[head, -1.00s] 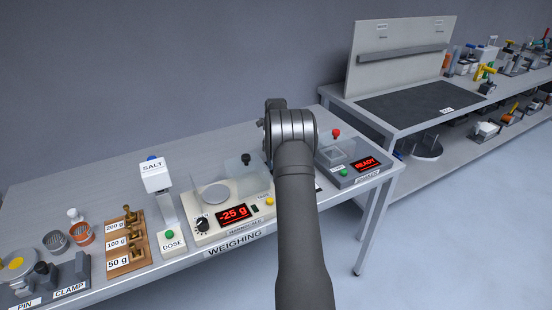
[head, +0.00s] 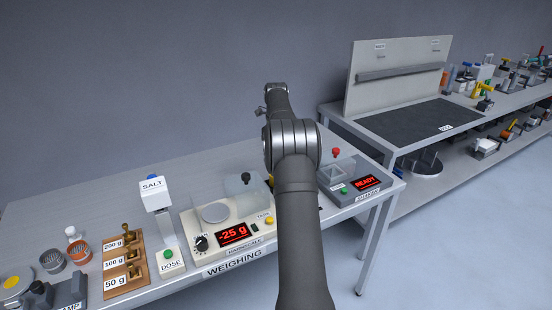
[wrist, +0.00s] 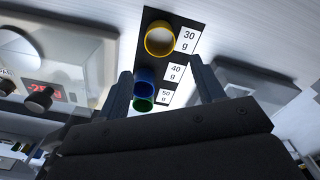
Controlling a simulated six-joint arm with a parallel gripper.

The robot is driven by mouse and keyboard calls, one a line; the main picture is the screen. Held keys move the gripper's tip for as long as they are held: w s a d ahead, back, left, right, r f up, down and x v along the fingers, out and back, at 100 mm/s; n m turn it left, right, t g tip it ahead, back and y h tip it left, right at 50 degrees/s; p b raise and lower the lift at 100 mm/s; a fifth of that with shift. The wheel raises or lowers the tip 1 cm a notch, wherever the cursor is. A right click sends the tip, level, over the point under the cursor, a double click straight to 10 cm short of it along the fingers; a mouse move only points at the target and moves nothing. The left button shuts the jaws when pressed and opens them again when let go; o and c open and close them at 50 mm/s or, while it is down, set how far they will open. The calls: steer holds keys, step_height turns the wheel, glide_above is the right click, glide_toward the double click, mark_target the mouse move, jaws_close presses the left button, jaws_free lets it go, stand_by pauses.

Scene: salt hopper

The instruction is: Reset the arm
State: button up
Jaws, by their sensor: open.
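My gripper (wrist: 165,95) shows in the wrist view with its two fingers apart and nothing between them in its grasp. Beyond the fingers is a dark board with a yellow cup (wrist: 160,38), a blue cup (wrist: 145,84) and a green cup (wrist: 143,103), beside labels 30 g, 40 g and 50 g. In the head view my arm rises over the weighing bench (head: 95,190) and hides the gripper. The scale (head: 226,222) reads -25 g, and its pan looks empty.
The salt hopper (head: 156,205) with its green DOSE button stands left of the scale. Brass weights (head: 128,250) sit on a wooden block further left. A device (head: 350,180) showing READY stands to the right of my arm. A second bench (head: 345,120) is behind it.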

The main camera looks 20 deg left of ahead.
stand_by(0.4)
step_height(320, 180, down, 12)
steer(key=shift+r, duration=2.05)
steer(key=shift+f, duration=0.15)
